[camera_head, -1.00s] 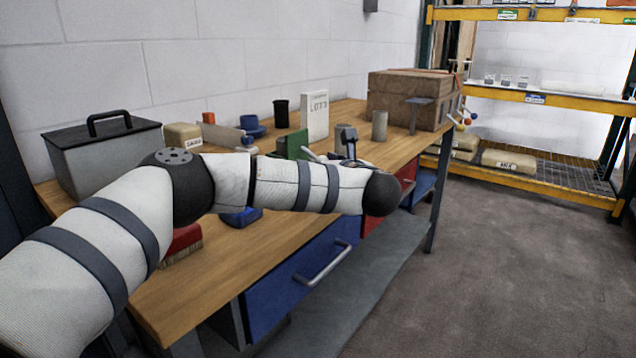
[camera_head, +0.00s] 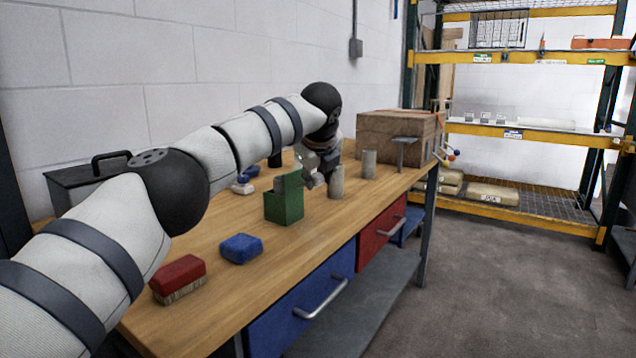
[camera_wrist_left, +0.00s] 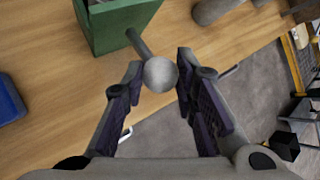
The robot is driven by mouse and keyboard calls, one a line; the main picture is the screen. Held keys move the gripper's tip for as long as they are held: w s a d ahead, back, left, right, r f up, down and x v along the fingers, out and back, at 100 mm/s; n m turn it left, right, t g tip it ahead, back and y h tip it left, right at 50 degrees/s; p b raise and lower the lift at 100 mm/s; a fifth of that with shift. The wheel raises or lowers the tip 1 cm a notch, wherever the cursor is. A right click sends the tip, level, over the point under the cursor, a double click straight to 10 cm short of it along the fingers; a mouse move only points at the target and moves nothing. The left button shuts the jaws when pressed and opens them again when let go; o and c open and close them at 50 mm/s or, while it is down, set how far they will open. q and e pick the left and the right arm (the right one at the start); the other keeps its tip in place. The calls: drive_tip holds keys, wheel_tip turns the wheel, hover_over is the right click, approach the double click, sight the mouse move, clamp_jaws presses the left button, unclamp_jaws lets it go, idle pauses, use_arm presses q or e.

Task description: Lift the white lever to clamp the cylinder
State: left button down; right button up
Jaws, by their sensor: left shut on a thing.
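A green fixture (camera_head: 284,205) stands on the workbench in the head view; its green wall also shows at the top of the left wrist view (camera_wrist_left: 112,28). A pale lever with a round knob (camera_wrist_left: 160,74) sticks out from the fixture. My left gripper (camera_wrist_left: 160,78) has its dark fingers on both sides of this knob and is shut on it. In the head view my left gripper (camera_head: 310,170) is beside the fixture, partly hidden by my arm. A grey cylinder (camera_head: 336,183) stands on the bench just right of it. My right gripper is not in view.
Another grey cylinder (camera_head: 368,166) stands farther right, before a brown box (camera_head: 385,135). A blue block (camera_head: 241,248) and a red brush (camera_head: 178,278) lie nearer on the bench. A grey toolbox (camera_head: 75,190) is partly behind my arm. The bench front is mostly clear.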

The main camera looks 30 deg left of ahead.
use_arm(q)
drive_tip(key=shift+a+r+n+h, duration=0.35)
drive_tip(key=shift+r+h, duration=0.1)
drive_tip(key=shift+h, duration=0.25)
drive_tip(key=c, duration=1.3)
unclamp_jaws()
drive_tip(key=shift+r, duration=0.1)
drive_tip(key=v, duration=1.2)
drive_tip(key=shift+w+a, duration=0.1)
